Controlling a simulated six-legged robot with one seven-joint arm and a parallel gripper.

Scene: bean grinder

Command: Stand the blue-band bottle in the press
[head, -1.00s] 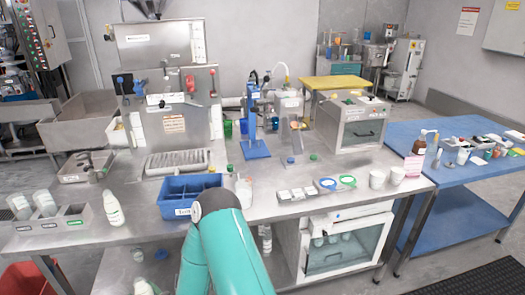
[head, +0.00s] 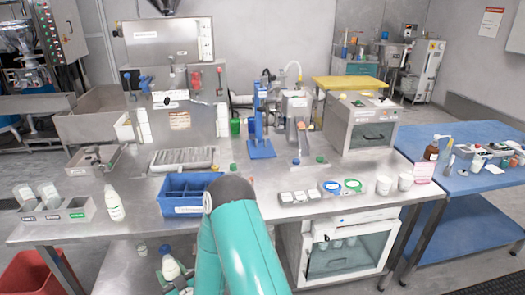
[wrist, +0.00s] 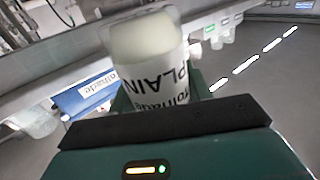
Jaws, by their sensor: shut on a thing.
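My gripper (head: 178,287) is low in front of the steel table, partly cut off at the bottom edge of the head view. It is shut on a white bottle (head: 170,267) with blue at its top. In the wrist view the bottle (wrist: 148,45) stands between the fingers, its label reading "PLAIN"; no blue band shows on this side. The blue press (head: 260,124) stands upright on the table, with its flat blue base (head: 261,150) in front. No bottle shows on that base. The held bottle is well below and left of the press.
A blue divided bin (head: 186,211) sits at the table's front edge. A white bottle (head: 114,203) and a grey rack (head: 75,210) stand to its left. Jars and cups (head: 384,185) line the right. A glass-fronted cabinet (head: 343,257) stands below.

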